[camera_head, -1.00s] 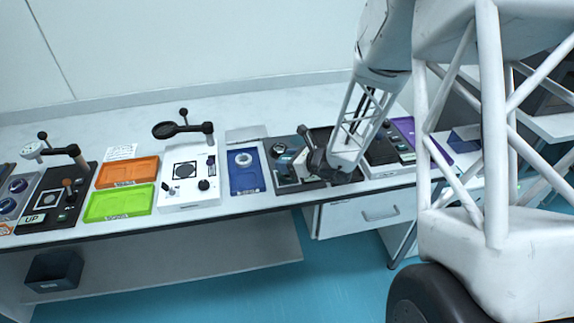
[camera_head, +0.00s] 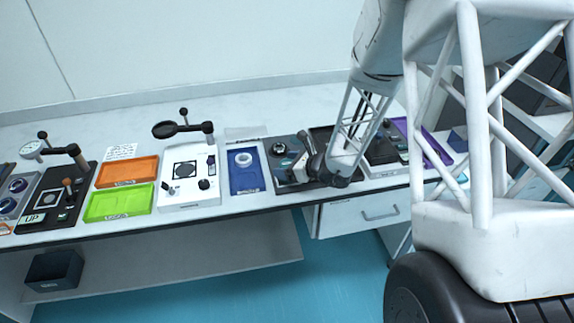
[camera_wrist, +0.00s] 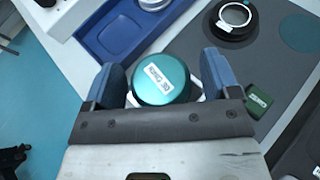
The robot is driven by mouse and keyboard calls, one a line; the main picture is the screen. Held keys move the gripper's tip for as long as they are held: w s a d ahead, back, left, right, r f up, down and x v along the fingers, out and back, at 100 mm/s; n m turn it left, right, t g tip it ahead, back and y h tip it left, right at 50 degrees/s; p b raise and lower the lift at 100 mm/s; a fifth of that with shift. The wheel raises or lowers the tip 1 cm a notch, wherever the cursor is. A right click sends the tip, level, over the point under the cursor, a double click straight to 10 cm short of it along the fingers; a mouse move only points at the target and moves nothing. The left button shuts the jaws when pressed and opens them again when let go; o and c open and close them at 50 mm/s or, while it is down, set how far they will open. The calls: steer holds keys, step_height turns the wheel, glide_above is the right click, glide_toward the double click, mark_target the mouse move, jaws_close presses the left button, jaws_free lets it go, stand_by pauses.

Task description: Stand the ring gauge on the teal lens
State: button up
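A round teal piece with a white label, which looks like the teal lens (camera_wrist: 160,82), sits between the two blue fingers of my gripper (camera_wrist: 160,88) in the wrist view. A gap shows between its rim and each finger. Pale pieces show low on both sides of it; I cannot tell what they are. A pale ring, which looks like the ring gauge (camera_head: 243,159), lies in the blue tray (camera_head: 245,183). In the head view my gripper (camera_head: 314,170) is low over the dark panel, right of that tray, and its fingers are unclear.
A black round mount with a silver ring (camera_wrist: 233,18) and a small green block (camera_wrist: 258,101) are close by on the grey panel. To the left are a white stand with a magnifier (camera_head: 190,188), an orange tray (camera_head: 126,170) and a green tray (camera_head: 118,203).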

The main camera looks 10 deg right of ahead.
steer(key=shift+r, duration=0.2)
steer(key=v, duration=1.2)
stand_by(0.4)
stand_by(0.5)
steer(key=s+a+r+n+g+h, duration=0.2)
steer(key=s+a+r+n+g, duration=0.6)
steer(key=s+r+n, duration=0.5)
steer(key=s+d+r+n+h, duration=0.1)
steer(key=s+r+n+h, duration=0.3)
steer(key=s+n, duration=0.2)
steer(key=s+d+r+n+t+h, duration=0.1)
steer(key=s+r+n+h, duration=0.3)
steer(key=s+n, duration=0.3)
steer(key=shift+s+d+r, duration=0.3)
steer(key=shift+s+r, duration=0.15)
steer(key=shift+r, duration=0.2)
